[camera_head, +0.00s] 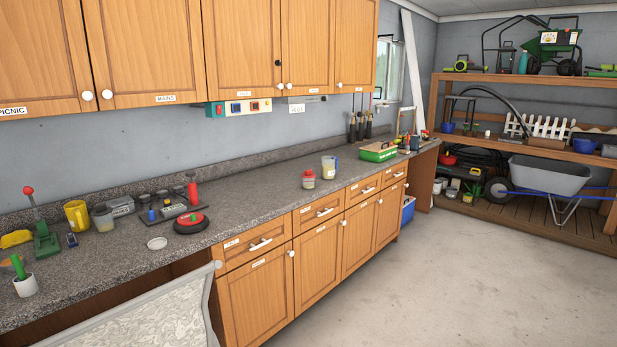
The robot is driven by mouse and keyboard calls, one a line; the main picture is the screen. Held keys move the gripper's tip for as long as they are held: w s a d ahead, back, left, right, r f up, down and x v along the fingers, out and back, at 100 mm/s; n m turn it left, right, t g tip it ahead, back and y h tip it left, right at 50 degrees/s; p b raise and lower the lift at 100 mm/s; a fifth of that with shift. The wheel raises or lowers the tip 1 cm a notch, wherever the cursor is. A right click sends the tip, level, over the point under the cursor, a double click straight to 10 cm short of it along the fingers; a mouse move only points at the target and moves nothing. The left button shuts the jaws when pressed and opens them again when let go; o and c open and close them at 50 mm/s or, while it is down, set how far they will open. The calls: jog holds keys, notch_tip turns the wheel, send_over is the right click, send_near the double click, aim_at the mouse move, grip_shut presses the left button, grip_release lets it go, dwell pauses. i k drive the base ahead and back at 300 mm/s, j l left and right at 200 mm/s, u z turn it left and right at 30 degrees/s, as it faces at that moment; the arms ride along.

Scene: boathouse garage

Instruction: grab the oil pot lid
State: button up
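A small pale round lid (157,243) lies flat on the speckled grey counter (240,198), near its front edge and left of a red and black round object. It looks like a loose lid, but I cannot tell for certain which pot it belongs to. A small clear jar with a red top (308,179) stands farther right on the counter. A clear jug with yellowish contents (329,167) stands just behind it. My gripper is not in view.
Near the lid are a red and black round object (191,223), a yellow mug (76,215), a grey cup (103,217) and a green lever press (45,238). A pale patterned panel (150,312) stands below the counter. Wooden cupboards (150,45) hang above. The floor (440,275) is clear at right.

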aim_at(307, 174)
jog(key=i+z, duration=0.1)
jog(key=i, duration=1.35)
